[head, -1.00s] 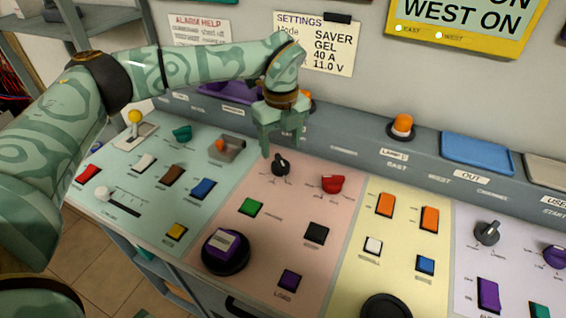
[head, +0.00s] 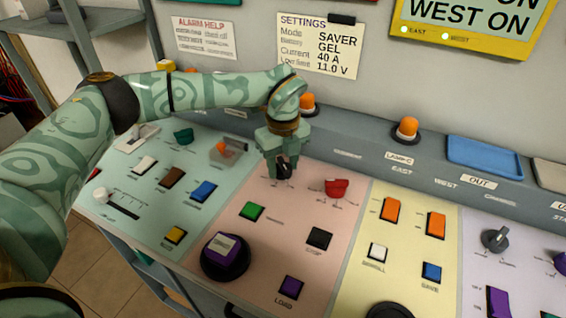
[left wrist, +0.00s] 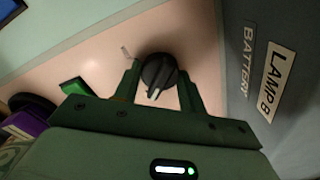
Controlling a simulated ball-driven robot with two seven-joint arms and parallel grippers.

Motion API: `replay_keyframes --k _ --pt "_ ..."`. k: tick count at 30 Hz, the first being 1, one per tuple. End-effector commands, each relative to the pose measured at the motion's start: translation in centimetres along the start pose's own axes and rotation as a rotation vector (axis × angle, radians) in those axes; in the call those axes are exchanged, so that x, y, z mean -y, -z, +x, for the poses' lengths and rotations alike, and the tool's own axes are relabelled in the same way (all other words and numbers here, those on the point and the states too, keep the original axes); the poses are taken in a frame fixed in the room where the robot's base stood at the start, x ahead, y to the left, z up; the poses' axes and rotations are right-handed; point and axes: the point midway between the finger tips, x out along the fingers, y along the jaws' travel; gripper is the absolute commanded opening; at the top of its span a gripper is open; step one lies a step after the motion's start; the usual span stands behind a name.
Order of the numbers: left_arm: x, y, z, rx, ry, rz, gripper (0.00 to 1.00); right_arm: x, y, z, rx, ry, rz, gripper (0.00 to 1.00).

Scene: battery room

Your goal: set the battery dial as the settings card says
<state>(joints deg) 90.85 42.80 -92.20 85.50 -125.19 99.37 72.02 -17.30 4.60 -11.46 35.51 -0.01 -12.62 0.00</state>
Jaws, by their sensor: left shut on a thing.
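The settings card (head: 318,46) hangs on the wall and reads Mode SAVER, Battery GEL, Current 40 A and 11.0 V on the last line. The black battery dial (head: 283,168) is on the pink panel, partly hidden by my left gripper (head: 281,172). In the left wrist view the dial (left wrist: 158,74) sits between the two fingers, its pale pointer line toward the palm. A BATTERY label (left wrist: 249,52) is on the ledge beside it. My left gripper is shut on the dial. The marks around the dial are too small to read. My right gripper is not in view.
A red knob (head: 337,188) is just right of the dial. A green button (head: 252,211) and a black button (head: 319,238) lie nearer on the pink panel. A large round purple-topped knob (head: 225,257) is at its front. Orange lamps (head: 406,128) stand on the ledge behind.

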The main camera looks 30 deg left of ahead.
Motion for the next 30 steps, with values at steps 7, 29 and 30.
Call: replay_keyframes --k 7,29,30 --pt "0.0 0.1 -0.3 0.0 0.0 0.052 0.18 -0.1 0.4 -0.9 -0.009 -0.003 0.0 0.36" --pt "0.0 0.0 -0.5 0.001 0.001 0.6 0.18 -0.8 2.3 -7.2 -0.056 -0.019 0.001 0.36" --pt "0.0 0.0 -0.4 0.001 0.002 0.625 0.18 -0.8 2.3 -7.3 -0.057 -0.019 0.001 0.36"
